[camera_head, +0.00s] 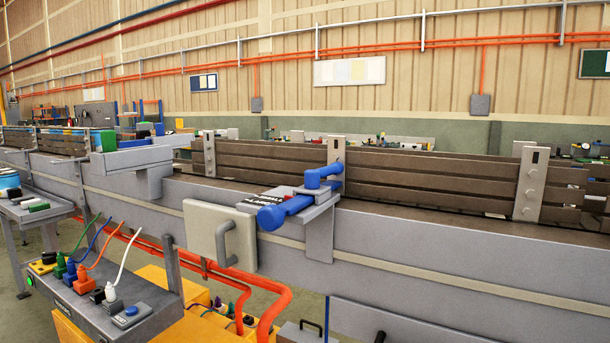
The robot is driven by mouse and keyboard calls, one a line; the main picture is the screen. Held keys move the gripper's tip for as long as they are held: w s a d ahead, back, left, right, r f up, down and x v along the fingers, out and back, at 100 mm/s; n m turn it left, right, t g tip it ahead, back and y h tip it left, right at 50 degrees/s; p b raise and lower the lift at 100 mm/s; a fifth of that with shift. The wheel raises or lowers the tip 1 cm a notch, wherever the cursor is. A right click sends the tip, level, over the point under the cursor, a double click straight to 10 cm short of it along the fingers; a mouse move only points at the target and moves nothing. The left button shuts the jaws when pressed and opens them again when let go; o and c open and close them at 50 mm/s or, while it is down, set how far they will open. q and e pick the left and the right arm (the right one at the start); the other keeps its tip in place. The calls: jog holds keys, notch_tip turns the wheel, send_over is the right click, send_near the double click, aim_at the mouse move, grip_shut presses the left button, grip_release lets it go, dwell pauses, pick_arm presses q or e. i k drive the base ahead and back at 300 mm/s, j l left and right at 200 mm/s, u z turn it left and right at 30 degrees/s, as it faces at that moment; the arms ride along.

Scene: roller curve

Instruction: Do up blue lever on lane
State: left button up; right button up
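A blue lever (285,211) with a thick round grip sits on a grey metal bracket on the near side of the lane (420,238). Its grip end points to the lower left, toward me. A blue pivot piece (323,176) stands at the bracket's upper right. A pale square plate with a grey handle (203,231) is fixed to the lane just left of the lever. Neither of my grippers shows in the head view.
A grey box with coloured plugs and cables (110,305) stands at the lower left. Orange pipes (250,285) run below the lane. Brown slatted rails (430,180) line the lane's far side. The space in front of the lever looks clear.

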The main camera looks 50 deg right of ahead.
aim_at(311, 177)
jog(key=z, duration=0.4)
jog(key=l+z, duration=0.1)
jog(key=z, duration=1.05)
jog(key=i+l, duration=0.05)
jog(key=i, duration=0.05)
